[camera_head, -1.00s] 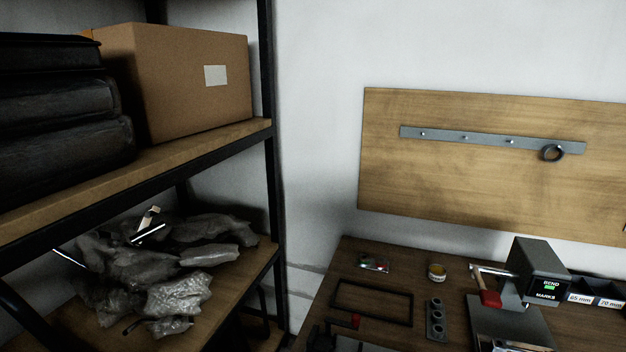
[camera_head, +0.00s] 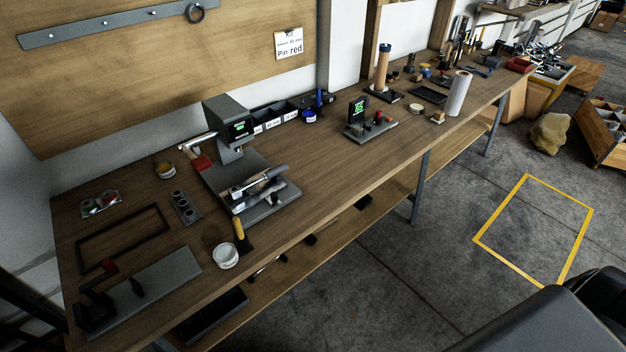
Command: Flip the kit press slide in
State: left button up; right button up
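The machine with a grey head and small green display (camera_head: 238,128) stands on the left half of the long workbench; I take it to be the kit press. A lever with a red block (camera_head: 200,163) sticks out at its left. A metal slide-like part (camera_head: 255,186) lies on its grey base plate (camera_head: 282,203) in front of the head. I cannot tell whether this part is the slide, or whether it is in or out. Neither of my grippers is in view.
The wooden workbench (camera_head: 330,190) runs from lower left to upper right. A black frame (camera_head: 122,240), a grey clamp fixture (camera_head: 150,285) and a white tub (camera_head: 225,256) lie near the press. A yellow floor outline (camera_head: 535,228) encloses bare floor. A black padded shape (camera_head: 550,325) fills the lower right.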

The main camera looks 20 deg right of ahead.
aim_at(268, 190)
jog(key=u, duration=0.1)
jog(key=k, duration=0.8)
jog(key=u, duration=0.6)
jog(key=k, duration=0.55)
jog(key=z, duration=0.55)
jog(key=i, duration=0.8)
jog(key=z, duration=1.15)
jog(key=i, duration=0.45)
jog(key=z, duration=0.25)
